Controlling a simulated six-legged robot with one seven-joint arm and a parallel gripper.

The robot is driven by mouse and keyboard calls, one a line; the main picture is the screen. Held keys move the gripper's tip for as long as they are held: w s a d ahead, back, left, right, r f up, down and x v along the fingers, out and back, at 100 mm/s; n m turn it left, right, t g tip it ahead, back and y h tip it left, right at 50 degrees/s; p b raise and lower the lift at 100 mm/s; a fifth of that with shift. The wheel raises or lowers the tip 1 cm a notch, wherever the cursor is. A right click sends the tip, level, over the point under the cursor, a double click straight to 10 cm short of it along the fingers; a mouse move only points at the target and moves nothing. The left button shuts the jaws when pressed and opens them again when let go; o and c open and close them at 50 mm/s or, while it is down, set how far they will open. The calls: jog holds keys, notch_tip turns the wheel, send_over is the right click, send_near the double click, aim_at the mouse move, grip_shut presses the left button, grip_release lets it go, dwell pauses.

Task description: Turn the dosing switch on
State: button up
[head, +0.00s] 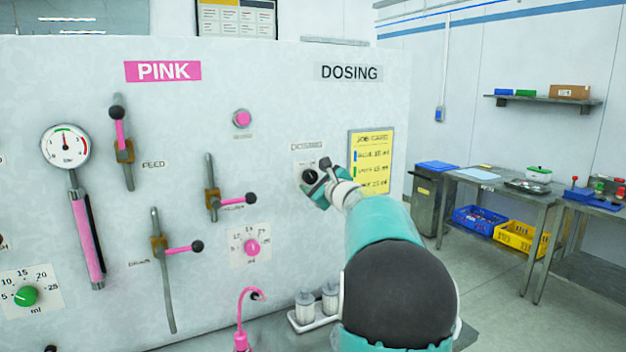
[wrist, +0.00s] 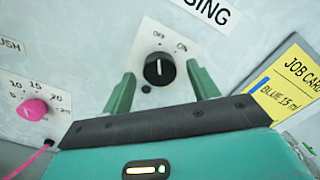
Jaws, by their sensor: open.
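The dosing switch (wrist: 159,70) is a round black knob on a white plate, with OFF and ON lettered above it. Its white mark points up in the wrist view, toward OFF. In the head view the knob (head: 310,176) shows beside my gripper, under the DOSING sign (head: 349,72). My gripper (wrist: 162,80) is open, with one green finger on each side of the knob. A gap shows between each finger and the knob. In the head view my gripper (head: 325,187) is at the panel, and my arm hides part of the area below.
A yellow job card (head: 371,160) hangs right of the switch. A pink knob (head: 251,247) and a pink spout (head: 243,315) are at lower left. White containers (head: 305,306) stand on a ledge below. Benches (head: 490,180) with bins stand at right; the floor before them is clear.

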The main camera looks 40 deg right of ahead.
jog(key=shift+x, duration=0.75)
jog(key=shift+a, duration=0.1)
jog(key=c, duration=1)
jog(key=shift+m, duration=0.3)
jog(key=m, duration=1.1)
jog(key=shift+m, duration=0.3)
